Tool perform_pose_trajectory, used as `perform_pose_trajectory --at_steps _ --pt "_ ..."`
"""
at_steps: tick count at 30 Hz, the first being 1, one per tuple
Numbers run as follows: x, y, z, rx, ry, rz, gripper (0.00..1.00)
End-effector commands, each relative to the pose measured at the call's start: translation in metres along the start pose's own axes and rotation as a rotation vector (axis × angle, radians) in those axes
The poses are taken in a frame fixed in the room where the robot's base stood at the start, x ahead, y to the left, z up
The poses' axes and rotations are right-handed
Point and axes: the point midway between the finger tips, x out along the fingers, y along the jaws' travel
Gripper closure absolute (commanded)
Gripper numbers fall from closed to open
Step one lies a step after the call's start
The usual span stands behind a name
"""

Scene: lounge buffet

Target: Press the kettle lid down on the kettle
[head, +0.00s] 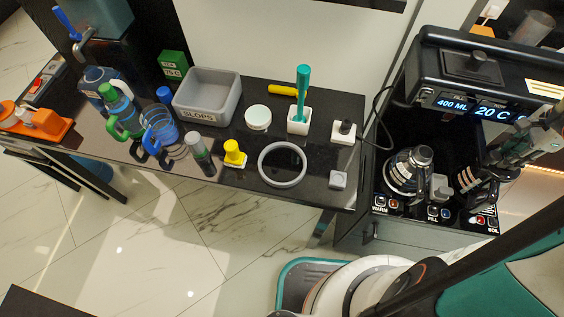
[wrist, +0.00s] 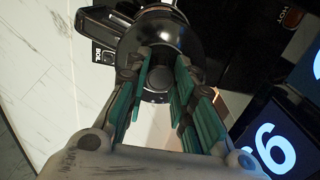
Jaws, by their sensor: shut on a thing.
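In the wrist view, the black round kettle lid (wrist: 157,38) lies between the teal fingers of my gripper (wrist: 163,60). The fingers are shut on its dark knob (wrist: 158,78). In the head view, my gripper (head: 497,155) is above the kettle (head: 472,182) at the right of the dispenser, which my arm partly covers. The lid is hard to make out there. Whether the lid is fully seated on the rim or slightly raised, I cannot tell.
A second glass kettle (head: 408,172) with a black top stands left on the warm spot. The dispenser (head: 470,75) with its lit displays overhangs both. On the dark buffet table (head: 325,165) stand a slops bin (head: 207,97), a grey ring (head: 282,183) and several jugs.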

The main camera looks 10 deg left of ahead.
Motion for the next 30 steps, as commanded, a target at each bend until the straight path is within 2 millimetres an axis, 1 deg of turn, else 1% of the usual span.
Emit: perform_pose_trajectory --at_steps 6,7,8,9,10,17,19,30 --pt "0.0050 0.0001 0.0001 0.000 0.000 0.000 1.00" --pt "0.0046 0.0001 0.0001 0.000 0.000 0.000 0.72" --pt "0.0042 0.0001 0.0001 0.000 0.000 0.000 0.66" --pt "0.0041 0.0001 0.0001 0.000 0.000 0.000 0.57" --pt "0.0040 0.0001 0.0001 0.000 0.000 0.000 0.53" --pt "0.0040 0.0001 0.0001 0.000 0.000 0.000 0.53" --pt "0.0040 0.0000 0.0000 0.000 0.000 0.000 0.65" --pt "0.0027 0.0001 0.0000 0.000 0.000 0.000 0.65"
